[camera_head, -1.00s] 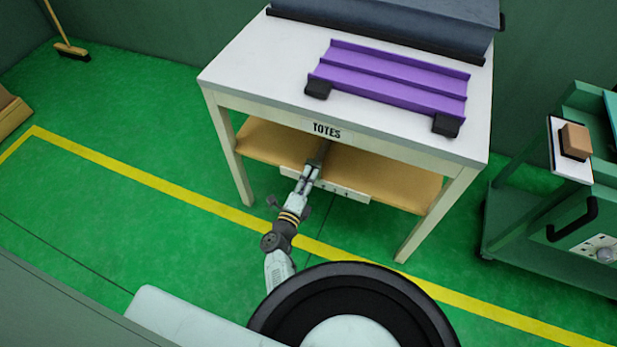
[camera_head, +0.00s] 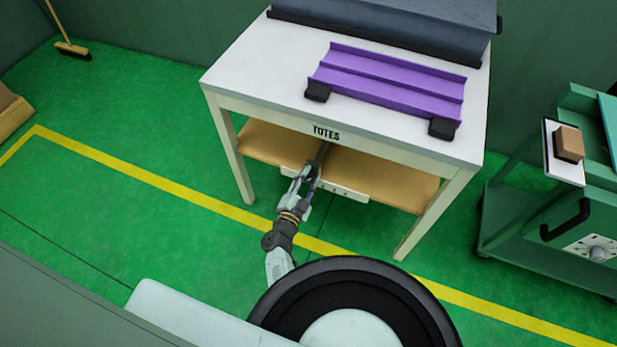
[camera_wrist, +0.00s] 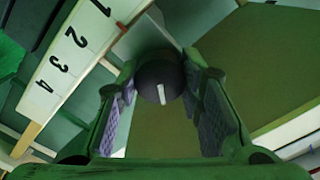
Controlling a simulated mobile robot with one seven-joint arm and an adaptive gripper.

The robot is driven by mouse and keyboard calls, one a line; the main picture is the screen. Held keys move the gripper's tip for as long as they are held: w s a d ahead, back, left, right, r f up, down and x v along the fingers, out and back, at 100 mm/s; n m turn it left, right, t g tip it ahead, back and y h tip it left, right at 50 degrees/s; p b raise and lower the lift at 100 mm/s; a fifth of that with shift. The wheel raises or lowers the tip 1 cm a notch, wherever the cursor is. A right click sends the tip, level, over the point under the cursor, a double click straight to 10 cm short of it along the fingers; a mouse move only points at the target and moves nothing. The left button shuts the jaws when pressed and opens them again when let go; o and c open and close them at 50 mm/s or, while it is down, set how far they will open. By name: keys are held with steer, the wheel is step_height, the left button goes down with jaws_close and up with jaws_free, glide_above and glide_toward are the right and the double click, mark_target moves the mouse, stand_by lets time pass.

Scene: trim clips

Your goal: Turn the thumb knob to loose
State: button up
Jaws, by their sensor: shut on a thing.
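The thumb knob (camera_wrist: 152,90) is dark and round with a white pointer mark, seen in the wrist view between my fingers. My gripper (camera_wrist: 160,78) is shut on it, with one textured pad on each side. The mark runs nearly up and down in that view, tilted a little. In the head view my gripper (camera_head: 314,168) reaches to the shelf front under the table; the knob is hard to make out there. A white strip (camera_wrist: 75,50) numbered 1 to 4 lies left of the knob in the wrist view. I read no loose or tight wording.
The white table (camera_head: 250,75) marked TOTES carries a purple rail tray (camera_head: 390,85) and a grey-blue box (camera_head: 390,20). A tan shelf (camera_head: 390,185) sits below. A green cart (camera_head: 520,240) with a dial stands at the right.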

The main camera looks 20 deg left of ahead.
steer(key=n+p, duration=0.1)
steer(key=n, duration=0.5)
steer(key=shift+w+r+n, duration=0.1)
steer(key=shift+r+n, duration=0.05)
steer(key=shift+n, duration=0.15)
stand_by(0.3)
steer(key=o, duration=1.2)
